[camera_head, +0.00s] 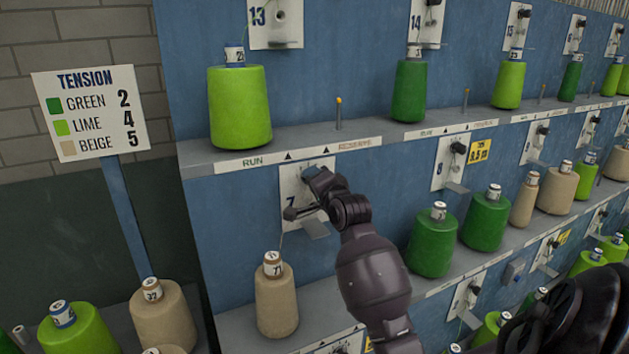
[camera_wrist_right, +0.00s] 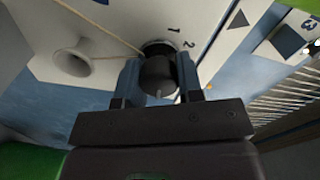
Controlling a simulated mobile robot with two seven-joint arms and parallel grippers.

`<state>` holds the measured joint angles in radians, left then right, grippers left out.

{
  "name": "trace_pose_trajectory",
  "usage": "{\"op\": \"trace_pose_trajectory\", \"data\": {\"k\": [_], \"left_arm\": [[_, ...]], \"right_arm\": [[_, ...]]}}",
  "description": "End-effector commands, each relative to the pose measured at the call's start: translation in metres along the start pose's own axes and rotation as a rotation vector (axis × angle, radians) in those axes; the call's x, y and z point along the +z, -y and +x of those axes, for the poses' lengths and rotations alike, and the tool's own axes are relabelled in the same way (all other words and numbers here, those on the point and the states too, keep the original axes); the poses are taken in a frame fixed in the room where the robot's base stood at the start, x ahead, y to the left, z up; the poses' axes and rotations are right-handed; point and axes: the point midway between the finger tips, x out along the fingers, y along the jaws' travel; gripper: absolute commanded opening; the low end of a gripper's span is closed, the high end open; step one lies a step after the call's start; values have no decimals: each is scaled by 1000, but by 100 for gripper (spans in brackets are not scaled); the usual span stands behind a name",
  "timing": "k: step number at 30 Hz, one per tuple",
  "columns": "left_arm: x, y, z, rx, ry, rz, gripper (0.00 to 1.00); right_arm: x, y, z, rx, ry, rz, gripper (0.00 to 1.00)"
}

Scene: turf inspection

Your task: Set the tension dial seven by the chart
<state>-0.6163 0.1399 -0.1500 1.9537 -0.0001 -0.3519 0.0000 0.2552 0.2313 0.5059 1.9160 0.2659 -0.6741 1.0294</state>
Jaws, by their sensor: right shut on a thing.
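The tension chart (camera_head: 93,112) at left reads green 2, lime 4, beige 5. The white plate of position 7 (camera_head: 290,183) is on the blue panel, with a beige cone (camera_head: 277,305) below it. My right gripper (camera_head: 316,178) is at this plate and covers much of its dial. In the right wrist view, its two fingers (camera_wrist_right: 158,85) are shut on the black tension dial (camera_wrist_right: 157,70), one on each side. The numbers 1 and 2 show beside the dial; its other marks and its pointer setting are hidden. My left gripper is not in view.
A pale thread guide (camera_wrist_right: 78,60) sits left of the dial in the wrist view. A shelf (camera_head: 225,160) above carries a lime cone (camera_head: 239,105). Green cones (camera_head: 433,240) stand right of my arm. Plate 8 (camera_head: 449,165) is farther right.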

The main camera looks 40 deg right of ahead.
Motion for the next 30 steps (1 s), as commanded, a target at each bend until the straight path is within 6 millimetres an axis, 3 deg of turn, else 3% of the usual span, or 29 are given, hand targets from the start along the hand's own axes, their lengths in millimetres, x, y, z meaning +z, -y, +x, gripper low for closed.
{"op": "trace_pose_trajectory", "data": {"k": [1,2,7,19,30], "left_arm": [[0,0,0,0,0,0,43],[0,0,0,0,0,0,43],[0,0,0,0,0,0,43],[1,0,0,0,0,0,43],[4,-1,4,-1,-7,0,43]], "right_arm": [[0,-1,0,2,1,2,10],[0,-1,0,2,1,2,35],[0,0,0,1,1,1,59],[0,-1,-8,0,0,0,59],[0,-2,-68,2,-1,0,59]]}}
